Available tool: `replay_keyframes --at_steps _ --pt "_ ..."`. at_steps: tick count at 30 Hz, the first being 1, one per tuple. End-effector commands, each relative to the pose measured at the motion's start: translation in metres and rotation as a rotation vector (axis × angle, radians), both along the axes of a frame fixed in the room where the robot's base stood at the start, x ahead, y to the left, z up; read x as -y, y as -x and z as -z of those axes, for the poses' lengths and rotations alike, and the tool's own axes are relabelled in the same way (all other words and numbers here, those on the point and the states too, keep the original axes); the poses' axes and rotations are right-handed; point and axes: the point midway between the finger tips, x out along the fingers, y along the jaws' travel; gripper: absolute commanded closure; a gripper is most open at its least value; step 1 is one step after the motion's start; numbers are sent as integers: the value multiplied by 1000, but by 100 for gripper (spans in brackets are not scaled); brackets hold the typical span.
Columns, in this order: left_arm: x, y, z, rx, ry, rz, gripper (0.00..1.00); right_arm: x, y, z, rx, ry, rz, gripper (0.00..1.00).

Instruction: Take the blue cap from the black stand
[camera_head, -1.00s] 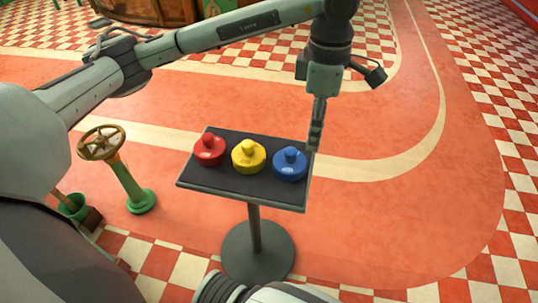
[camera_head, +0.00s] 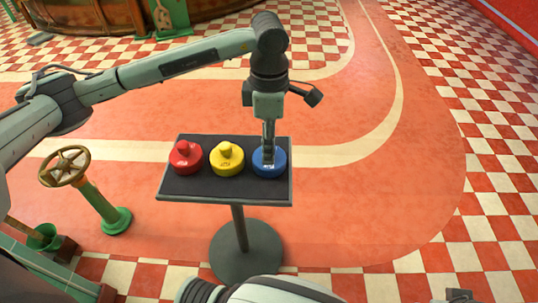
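The blue cap (camera_head: 265,167) sits at the right end of the black stand's (camera_head: 225,188) flat top. My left gripper (camera_head: 268,152) points straight down over it, its fingertips at the cap's knob and hiding most of it. The fingers are seen nearly edge-on, so I cannot tell whether they are open or shut on the knob. The cap appears to rest on the stand. A pale link of my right arm shows at the bottom edge; its gripper cannot be made out.
A yellow cap (camera_head: 227,160) and a red cap (camera_head: 186,157) stand on the same top, left of the blue one. A green post with a brass handwheel (camera_head: 64,166) stands left of the stand. The floor right of the stand is clear.

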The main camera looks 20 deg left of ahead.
Motion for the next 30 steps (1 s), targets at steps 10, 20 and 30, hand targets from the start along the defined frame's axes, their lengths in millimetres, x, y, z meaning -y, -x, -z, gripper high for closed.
replay_keyframes --at_steps 10,20,30 --pt "0 -1 16 2 0 0 53 -1 -2 4 -3 -2 -2 60" --pt "0 -1 16 1 1 0 94 -2 -3 0 6 -3 -3 60" --pt "1 -1 15 2 1 0 100 -2 -3 1 4 -4 -2 60"
